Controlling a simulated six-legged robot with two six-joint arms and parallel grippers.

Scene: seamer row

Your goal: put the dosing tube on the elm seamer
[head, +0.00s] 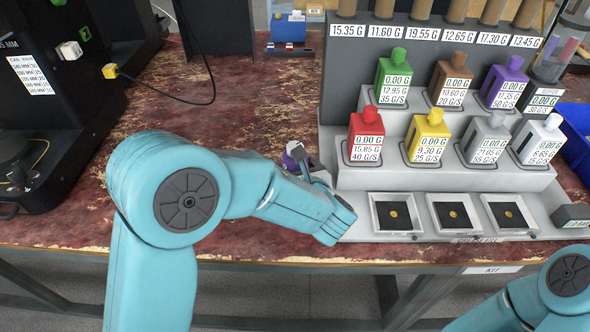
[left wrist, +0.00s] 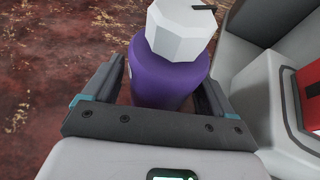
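A purple bottle with a white faceted cap (left wrist: 170,75) stands between the fingers of my left gripper (left wrist: 155,92). The fingers lie close on both sides; whether they press on it I cannot tell. In the head view my left gripper (head: 310,168) is mostly hidden by my forearm, and only a bit of purple and white (head: 296,151) shows beside it at the rack's left end. Tan tubes (head: 421,9), cut off by the top edge, stand above weight labels. A black seamer (head: 45,75) stands at the left; no name reads as elm. My right gripper is out of view.
The stepped grey rack (head: 328,135) holds several coloured bottles, including a red one (head: 365,138). Small trays (head: 396,213) line its front. A black cable (head: 214,75) crosses the worn red bench (head: 255,115). A blue bin (head: 577,140) is at the right edge.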

